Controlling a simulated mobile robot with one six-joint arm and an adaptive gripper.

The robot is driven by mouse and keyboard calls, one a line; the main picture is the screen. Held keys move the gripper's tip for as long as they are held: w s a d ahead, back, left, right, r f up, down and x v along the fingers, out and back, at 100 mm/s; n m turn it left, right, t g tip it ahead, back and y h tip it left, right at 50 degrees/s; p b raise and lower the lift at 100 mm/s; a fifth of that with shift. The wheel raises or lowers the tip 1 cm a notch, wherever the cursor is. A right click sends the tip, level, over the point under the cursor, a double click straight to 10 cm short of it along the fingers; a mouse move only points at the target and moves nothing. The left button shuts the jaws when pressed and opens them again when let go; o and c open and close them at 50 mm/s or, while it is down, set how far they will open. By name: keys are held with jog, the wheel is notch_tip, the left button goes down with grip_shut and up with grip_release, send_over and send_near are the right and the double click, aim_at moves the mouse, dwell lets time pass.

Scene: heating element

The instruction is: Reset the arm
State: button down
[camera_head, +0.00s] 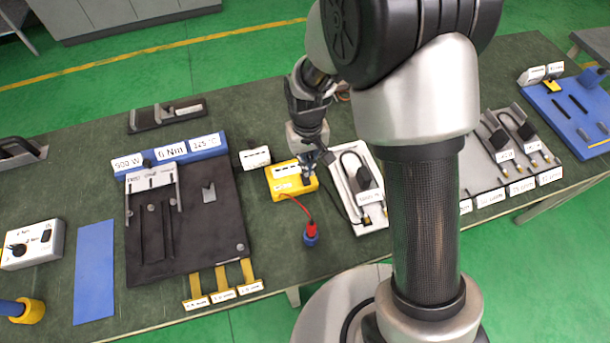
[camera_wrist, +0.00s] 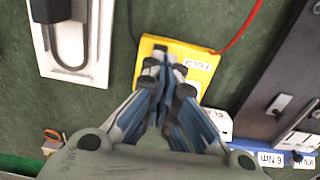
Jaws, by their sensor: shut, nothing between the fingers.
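My gripper (camera_head: 318,160) is shut and empty. In the head view it hangs just above the yellow box (camera_head: 282,187), which carries white labels and has a red cable. In the wrist view my gripper (camera_wrist: 162,92) shows its fingers together, pointing at the yellow box (camera_wrist: 205,58) and covering part of it. I cannot tell whether the fingertips touch the box. My arm (camera_head: 425,200) reaches across the middle of the head view and hides part of the table behind it.
A white tray (camera_head: 374,222) with a heating element stands just right of the box. A dark board (camera_head: 215,235) with a blue labelled strip lies to the left. A red and blue probe (camera_head: 310,236) stands in front. A blue board (camera_head: 575,125) is at far right.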

jog(key=shift+r, duration=0.1)
jog(key=s+d+r+m+t+b, duration=0.1)
jog(key=s+d+r, duration=0.2)
jog(key=r, duration=0.5)
jog(key=s+d+r+t, duration=0.1)
jog(key=s+d+r, duration=0.25)
jog(key=r, duration=0.45)
jog(key=s+d+r+m+t, duration=0.1)
jog(key=s+d+r, duration=0.2)
jog(key=s, duration=0.3)
jog(key=s+d+r+m+t+b, duration=0.1)
jog(key=s+d+r, duration=0.2)
jog(key=s, duration=0.4)
jog(key=shift+r+t, duration=0.3)
jog(key=shift+r, duration=0.15)
